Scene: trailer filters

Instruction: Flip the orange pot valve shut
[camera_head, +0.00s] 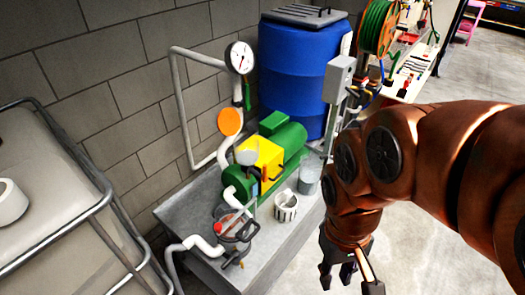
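A small pot-like fitting (236,224) with a reddish body and dark top parts stands on the near part of the grey pump bench. A red knob (218,228) shows at its left side and a dark handle at its right. A small valve (233,262) sits low in front of it, with an orange spot. I cannot tell which part is the orange pot valve or how its lever is turned. My gripper (349,284) hangs to the right of the bench, fingers spread and empty, apart from the fitting.
A green and yellow pump (262,160), white pipes (206,246), an orange disc (230,121) and a gauge (239,58) crowd the bench (185,212). A small bucket (286,206) stands beside the pump. A blue barrel (296,70) is behind. Open floor (425,235) lies right.

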